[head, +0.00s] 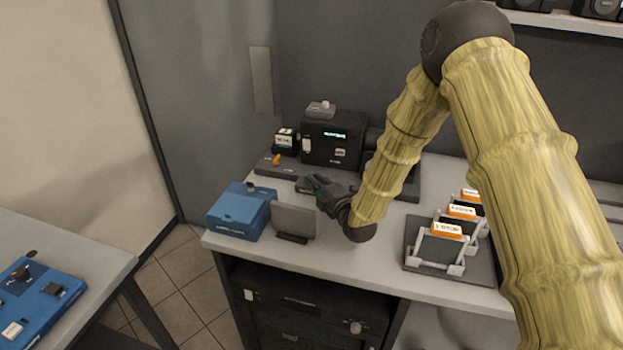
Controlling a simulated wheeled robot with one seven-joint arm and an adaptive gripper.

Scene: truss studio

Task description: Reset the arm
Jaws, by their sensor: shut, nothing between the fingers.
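My gripper (312,186) is shut and empty at the end of my arm (392,160). It hangs over the middle of the white bench (345,262), pointing left. A black device with a small green display (333,138) stands just behind it. A grey upright plate on a dark foot (293,221) stands just in front of it and to the left. Whether the gripper touches anything cannot be told from this view.
A blue box (240,210) sits at the bench's left end. A dark rack with orange-topped cards (437,247) stands to the right. A low block with an orange knob (277,162) lies behind. Another table (95,243) stands at left, with tiled floor between.

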